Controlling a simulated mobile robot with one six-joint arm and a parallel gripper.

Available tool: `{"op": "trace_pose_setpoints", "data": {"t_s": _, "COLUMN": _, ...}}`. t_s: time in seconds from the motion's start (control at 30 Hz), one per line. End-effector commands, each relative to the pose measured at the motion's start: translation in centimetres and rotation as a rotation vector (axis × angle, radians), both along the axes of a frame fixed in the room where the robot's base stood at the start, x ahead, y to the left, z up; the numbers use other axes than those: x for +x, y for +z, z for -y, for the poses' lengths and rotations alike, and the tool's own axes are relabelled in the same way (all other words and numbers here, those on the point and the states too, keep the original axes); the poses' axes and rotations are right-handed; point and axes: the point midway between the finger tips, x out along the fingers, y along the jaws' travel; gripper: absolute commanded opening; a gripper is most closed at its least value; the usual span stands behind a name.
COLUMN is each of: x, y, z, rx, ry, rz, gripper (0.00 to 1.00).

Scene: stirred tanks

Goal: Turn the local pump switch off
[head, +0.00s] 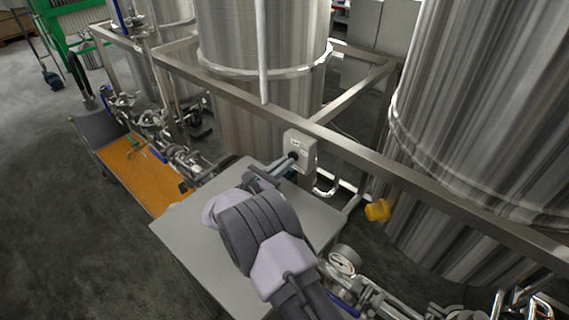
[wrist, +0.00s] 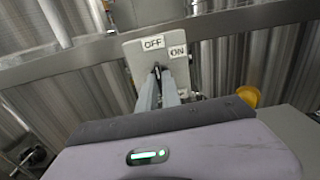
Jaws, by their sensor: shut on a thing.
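The local pump switch is a pale grey box (head: 303,143) fixed to the steel frame rail. In the wrist view the box (wrist: 134,50) carries an OFF label at upper middle and an ON label to its right. A small dark knob (head: 293,155) sits on its front. My gripper (head: 288,161) reaches the box front from the lower left, its fingers shut on the knob. In the wrist view the fingertips (wrist: 159,74) meet at the knob just below the OFF label. The fingers mostly hide the knob, so I cannot tell which label it points to.
A grey cabinet top (head: 200,240) lies under my arm. A steel rail (head: 385,170) runs behind the box, in front of large tanks (head: 480,110). A yellow fitting (head: 377,210) and a gauge (head: 344,260) are at the right. Open floor is at the left.

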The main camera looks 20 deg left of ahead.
Motion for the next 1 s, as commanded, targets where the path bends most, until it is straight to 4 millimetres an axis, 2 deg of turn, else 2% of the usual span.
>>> {"op": "trace_pose_setpoints", "data": {"t_s": 0.07, "x": 0.0, "y": -0.1, "z": 0.0, "rx": -0.002, "ry": 0.0, "rz": -0.002, "gripper": 0.0}}
{"op": "trace_pose_setpoints", "data": {"t_s": 0.1, "x": 0.0, "y": -0.1, "z": 0.0, "rx": -0.001, "ry": 0.0, "rz": -0.002, "gripper": 0.12}}
{"op": "trace_pose_setpoints", "data": {"t_s": 0.2, "x": 0.0, "y": -0.1, "z": 0.0, "rx": -0.001, "ry": 0.0, "rz": -0.002, "gripper": 0.3}}
{"op": "trace_pose_setpoints", "data": {"t_s": 0.57, "x": -0.4, "y": 0.0, "z": -0.2, "rx": -0.001, "ry": 0.001, "rz": -0.001, "gripper": 0.3}}
{"op": "trace_pose_setpoints", "data": {"t_s": 0.67, "x": -1.8, "y": 0.2, "z": -0.9, "rx": -0.001, "ry": 0.004, "rz": -0.002, "gripper": 0.3}}
{"op": "trace_pose_setpoints", "data": {"t_s": 0.77, "x": -4.3, "y": 0.3, "z": -2.0, "rx": -0.001, "ry": 0.004, "rz": -0.002, "gripper": 0.3}}
{"op": "trace_pose_setpoints", "data": {"t_s": 1.0, "x": -11.5, "y": 0.3, "z": -5.2, "rx": -0.002, "ry": 0.005, "rz": -0.001, "gripper": 0.3}}
